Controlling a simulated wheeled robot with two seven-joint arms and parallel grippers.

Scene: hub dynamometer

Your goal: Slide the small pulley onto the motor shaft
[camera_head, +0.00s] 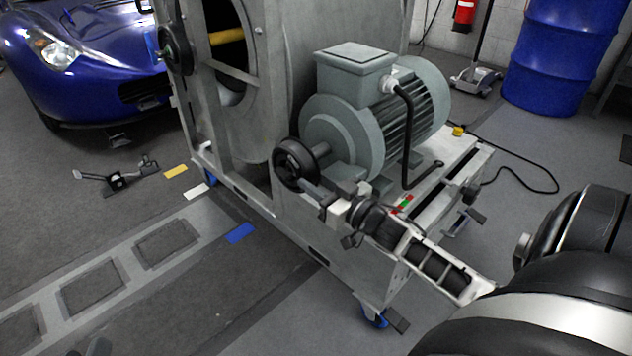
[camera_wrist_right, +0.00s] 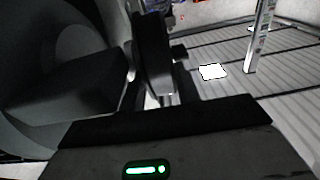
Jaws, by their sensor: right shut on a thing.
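The small pulley (camera_head: 288,166) is a black disc in front of the grey-green motor (camera_head: 350,135). The motor shaft (camera_head: 321,150) points toward it, and the pulley overlaps the shaft's end. I cannot tell how far the shaft enters the bore. My right gripper (camera_head: 310,189) is shut on the pulley's lower rim. In the right wrist view the pulley (camera_wrist_right: 152,58) stands edge-on above the gripper, with the dark motor (camera_wrist_right: 65,75) at left. Dark tips at the bottom left edge may be my left gripper (camera_head: 90,348); its jaws are unclear.
The motor stands on a grey dynamometer frame (camera_head: 345,270), with a large drum housing to its left. A black cable hangs on the motor's right side. A blue car (camera_head: 100,60), a blue barrel (camera_head: 560,55) and a floor tool (camera_head: 118,178) stand apart. The left floor is mostly clear.

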